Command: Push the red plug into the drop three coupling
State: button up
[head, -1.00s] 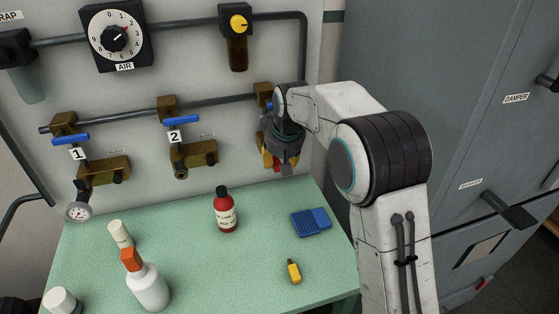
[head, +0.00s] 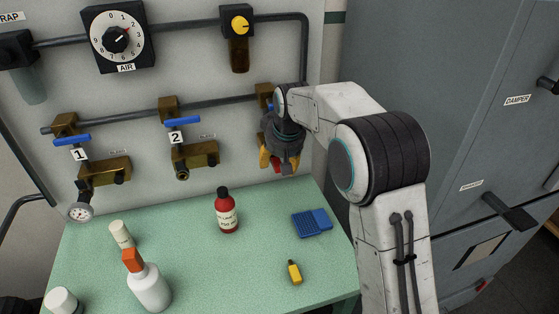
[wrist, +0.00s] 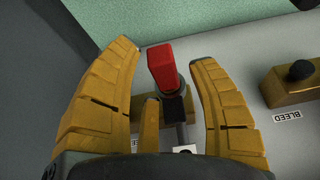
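The red plug (wrist: 162,66) shows between my gripper's yellow fingers in the wrist view, with a dark collar at its lower end. A narrow gap shows on each side of it. My gripper (wrist: 165,52) is open around the plug; in the head view my gripper (head: 279,165) is low in front of the wall panel, right of drop two. A brass block (wrist: 149,103) lies behind the plug. The drop three coupling itself is hidden by my gripper, so I cannot tell whether the plug is seated.
Another brass block (wrist: 290,86) with a black knob sits at right in the wrist view. Grey cabinets (head: 450,90) stand right.

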jog(key=a+v, duration=0.1)
jog(key=v, duration=1.1)
jog(key=shift+d, duration=0.45)
jog(key=s+d+f+g, duration=0.2)
jog(key=s+f, duration=0.7)
jog(key=f, duration=0.1)
jog(key=s+d+r+m, duration=0.1)
jog(key=s+d, duration=0.3)
jog(key=s, duration=0.7)
jog(key=s+d+m+t+h, duration=0.1)
jog(key=s+d, duration=0.3)
jog(key=s, duration=0.7)
jog(key=shift+s+d+r+t, duration=0.15)
jog(key=shift+d+r+t, duration=0.15)
jog(key=shift+r, duration=0.1)
